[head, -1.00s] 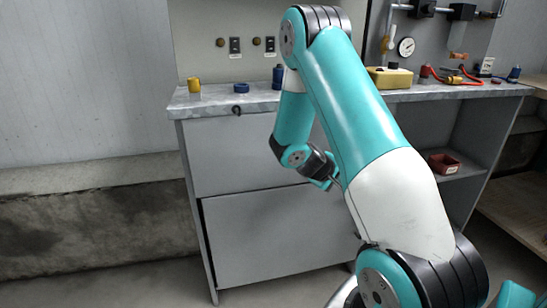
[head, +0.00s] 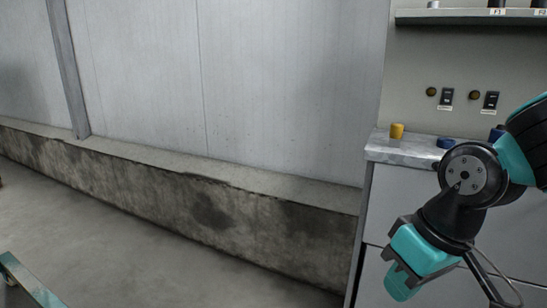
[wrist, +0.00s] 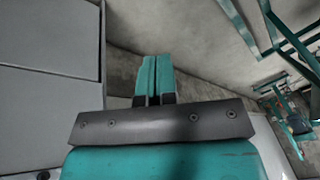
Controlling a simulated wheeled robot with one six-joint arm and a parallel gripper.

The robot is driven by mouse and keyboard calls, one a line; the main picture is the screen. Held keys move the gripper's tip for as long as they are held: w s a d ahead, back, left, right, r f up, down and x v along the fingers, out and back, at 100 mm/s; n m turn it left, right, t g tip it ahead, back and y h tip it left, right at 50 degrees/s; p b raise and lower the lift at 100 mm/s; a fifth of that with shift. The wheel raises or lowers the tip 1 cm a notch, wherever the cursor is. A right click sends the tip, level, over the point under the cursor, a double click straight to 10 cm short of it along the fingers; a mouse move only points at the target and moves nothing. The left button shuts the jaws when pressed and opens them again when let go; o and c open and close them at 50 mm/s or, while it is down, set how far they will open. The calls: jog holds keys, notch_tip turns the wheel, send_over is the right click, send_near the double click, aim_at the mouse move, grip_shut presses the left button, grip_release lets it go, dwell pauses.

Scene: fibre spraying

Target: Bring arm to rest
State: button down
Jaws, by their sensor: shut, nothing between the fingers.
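My arm shows at the right edge of the head view, bent, with a round black wrist joint in front of the workbench (head: 405,152). My gripper (head: 401,284) hangs below that joint, teal and black, pointing down beside the front of the bench. In the wrist view my gripper (wrist: 153,78) shows two teal fingers pressed together with nothing between them. The upper arm is mostly outside the head view.
A yellow cylinder (head: 397,131) and a blue ring (head: 446,143) stand on the bench. A low concrete ledge (head: 190,205) runs along the grey wall. The floor (head: 120,250) to the left is mostly open. A teal frame (head: 30,282) shows at lower left.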

jog(key=s+a+r+n+g+y, duration=0.1)
jog(key=s+a+r+n, duration=0.25)
jog(key=s, duration=0.35)
notch_tip(320, 180, up, 26)
jog(key=a+p, duration=0.1)
jog(key=p, duration=2.5)
jog(key=shift+s+m+g, duration=0.3)
jog(key=shift+s+m, duration=0.05)
jog(key=shift+f, duration=0.1)
